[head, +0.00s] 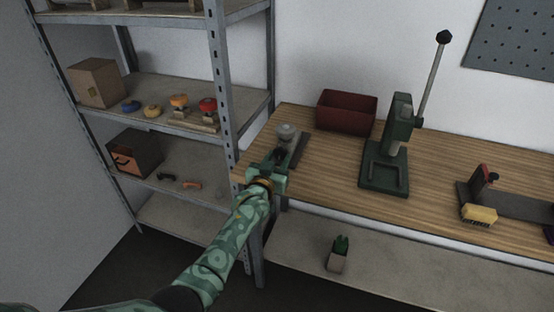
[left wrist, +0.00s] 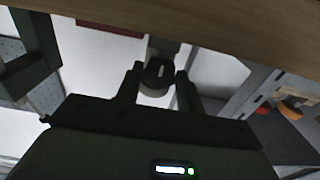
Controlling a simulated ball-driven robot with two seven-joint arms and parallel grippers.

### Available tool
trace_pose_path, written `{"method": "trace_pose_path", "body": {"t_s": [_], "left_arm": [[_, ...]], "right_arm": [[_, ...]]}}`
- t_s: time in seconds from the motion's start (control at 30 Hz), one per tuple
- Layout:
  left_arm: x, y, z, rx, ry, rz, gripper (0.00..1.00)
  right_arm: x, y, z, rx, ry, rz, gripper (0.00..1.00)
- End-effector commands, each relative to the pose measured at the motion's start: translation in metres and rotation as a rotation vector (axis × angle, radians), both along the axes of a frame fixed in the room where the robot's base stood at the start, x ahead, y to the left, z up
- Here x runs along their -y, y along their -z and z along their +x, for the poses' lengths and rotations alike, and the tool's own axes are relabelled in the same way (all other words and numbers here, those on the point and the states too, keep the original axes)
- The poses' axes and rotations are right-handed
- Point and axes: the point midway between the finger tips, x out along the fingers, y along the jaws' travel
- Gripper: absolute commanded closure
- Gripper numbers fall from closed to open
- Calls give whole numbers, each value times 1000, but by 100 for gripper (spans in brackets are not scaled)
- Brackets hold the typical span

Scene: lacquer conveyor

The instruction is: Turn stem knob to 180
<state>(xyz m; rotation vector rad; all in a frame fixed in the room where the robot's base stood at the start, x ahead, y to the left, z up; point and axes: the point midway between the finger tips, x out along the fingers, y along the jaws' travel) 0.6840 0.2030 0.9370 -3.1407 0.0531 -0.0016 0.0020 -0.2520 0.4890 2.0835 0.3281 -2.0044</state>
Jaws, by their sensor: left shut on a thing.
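A fixture with a rounded grey top (head: 287,131) stands on a dark base plate (head: 300,149) at the left end of the workbench. A small dark stem knob (head: 280,154) is on its near side, partly hidden by my gripper. My left gripper (head: 279,161) reaches it from the front and is shut on the knob. In the left wrist view, the black knob (left wrist: 158,71) with a pale mark sits between the two fingers of the left gripper (left wrist: 160,78). The knob's exact angle is hard to read. My right gripper is not in view.
The workbench (head: 335,168) holds a red bin (head: 346,112) behind, a green lever press (head: 389,165) to the right and a yellow block (head: 480,214) farther right. A metal shelf (head: 221,75) with boxes and coloured knobs stands close on the left.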

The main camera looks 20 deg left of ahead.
Motion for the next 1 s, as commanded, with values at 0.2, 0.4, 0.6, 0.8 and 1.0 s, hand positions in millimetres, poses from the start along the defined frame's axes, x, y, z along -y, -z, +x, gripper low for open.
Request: {"method": "trace_pose_path", "body": {"t_s": [0.2,0.4,0.6,0.8,1.0], "left_arm": [[0,2,0,-5,0,0,85],[0,2,-1,-4,0,0,41],[0,1,0,-2,0,0,41],[0,-1,-9,-1,0,0,41],[-2,-4,-53,-2,1,0,41]], "right_arm": [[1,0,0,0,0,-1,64],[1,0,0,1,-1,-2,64],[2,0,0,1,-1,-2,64],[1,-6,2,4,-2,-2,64],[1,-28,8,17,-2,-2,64]]}}
